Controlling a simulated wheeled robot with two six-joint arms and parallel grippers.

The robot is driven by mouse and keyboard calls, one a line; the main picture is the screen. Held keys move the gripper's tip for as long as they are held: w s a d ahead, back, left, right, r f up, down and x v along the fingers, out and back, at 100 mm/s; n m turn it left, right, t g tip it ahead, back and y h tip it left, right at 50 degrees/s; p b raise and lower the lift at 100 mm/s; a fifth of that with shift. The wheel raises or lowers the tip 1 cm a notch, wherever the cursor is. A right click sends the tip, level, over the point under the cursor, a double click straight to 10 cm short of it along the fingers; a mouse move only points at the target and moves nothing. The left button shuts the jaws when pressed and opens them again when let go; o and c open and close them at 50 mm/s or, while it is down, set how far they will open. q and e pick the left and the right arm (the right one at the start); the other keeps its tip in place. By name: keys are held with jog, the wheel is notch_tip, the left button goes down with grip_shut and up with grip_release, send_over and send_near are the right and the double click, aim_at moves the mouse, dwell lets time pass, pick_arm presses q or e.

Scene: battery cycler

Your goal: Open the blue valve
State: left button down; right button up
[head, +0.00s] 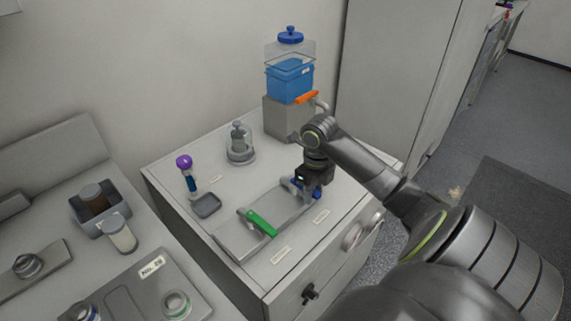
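The blue valve handle (317,190) shows on the right end of a grey plate (229,238) on the cabinet top, partly hidden by my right gripper. A green valve handle (262,223) lies on the left part of the same plate. My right gripper (303,193) points down at the blue handle, with its fingers at or beside it. Whether the fingers touch or grip the handle I cannot tell. My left gripper is not in view.
Behind the valves stand a glass dome (241,147), a purple-topped tool (186,172) and a grey block (279,120) with an orange lever (306,97) and blue container (290,82). A lower bench (190,267) with several parts is at left.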

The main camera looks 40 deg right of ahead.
aim_at(315, 190)
jog(key=r+p, duration=0.3)
jog(key=r, duration=0.1)
jog(key=r+p, duration=0.3)
jog(key=r, duration=0.1)
jog(key=shift+d, duration=0.2)
jog(key=shift+f, duration=0.1)
